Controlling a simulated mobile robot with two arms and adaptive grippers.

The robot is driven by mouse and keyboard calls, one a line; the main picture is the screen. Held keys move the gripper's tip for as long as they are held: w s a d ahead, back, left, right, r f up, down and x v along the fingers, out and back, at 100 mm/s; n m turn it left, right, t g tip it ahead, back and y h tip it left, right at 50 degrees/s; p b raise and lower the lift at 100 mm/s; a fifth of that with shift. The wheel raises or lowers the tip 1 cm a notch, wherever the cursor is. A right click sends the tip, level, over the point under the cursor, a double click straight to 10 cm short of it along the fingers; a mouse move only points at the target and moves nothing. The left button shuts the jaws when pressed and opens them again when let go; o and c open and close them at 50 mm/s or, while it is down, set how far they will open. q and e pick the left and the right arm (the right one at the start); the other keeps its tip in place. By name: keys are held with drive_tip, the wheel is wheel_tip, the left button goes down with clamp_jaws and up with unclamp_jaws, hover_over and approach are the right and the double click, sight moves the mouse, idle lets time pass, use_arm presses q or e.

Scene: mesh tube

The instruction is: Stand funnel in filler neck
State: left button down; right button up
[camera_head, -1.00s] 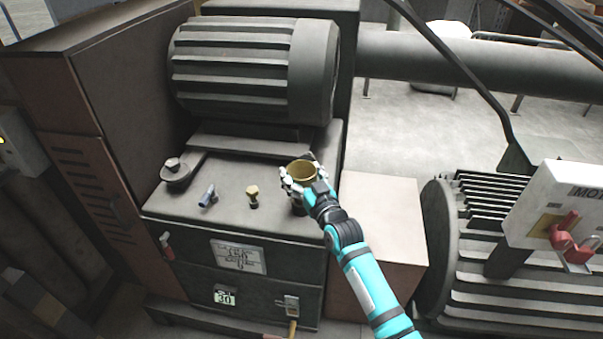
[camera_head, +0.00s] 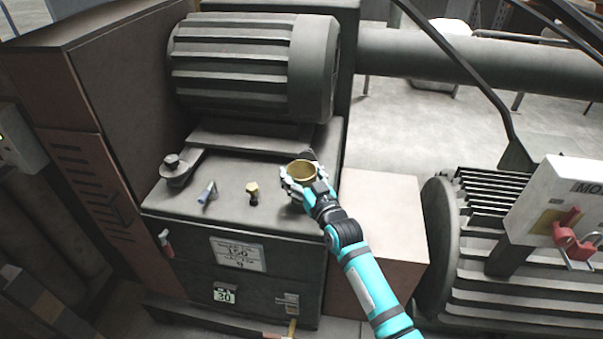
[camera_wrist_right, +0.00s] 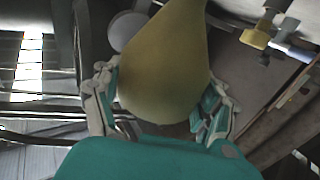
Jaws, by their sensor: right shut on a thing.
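The funnel (camera_head: 302,169) is a brass-yellow cone with its wide mouth facing up in the head view. My right gripper (camera_head: 302,182) is shut on it, at the right end of the tank top. In the wrist view the funnel (camera_wrist_right: 165,70) fills the space between the right gripper's fingers (camera_wrist_right: 166,92). The funnel's narrow end is hidden in the head view and runs out of the wrist view's top edge. I cannot pick out the filler neck for certain. A dark round fitting with a knob (camera_head: 176,167) stands at the tank top's left. My left gripper is not in view.
On the tank top (camera_head: 230,212) stand a brass plug (camera_head: 252,189) and a small blue-grey handle (camera_head: 208,193), both left of the funnel. A large ribbed motor (camera_head: 250,70) looms behind. A brown box (camera_head: 385,215) adjoins at the right. Bare tank top lies between the fittings.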

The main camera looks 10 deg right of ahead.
drive_tip(key=shift+f+b, duration=0.55)
drive_tip(key=shift+f, duration=0.25)
idle(0.4)
drive_tip(key=o, duration=1.2)
drive_tip(key=shift+o, duration=0.2)
drive_tip(key=shift+s, duration=0.1)
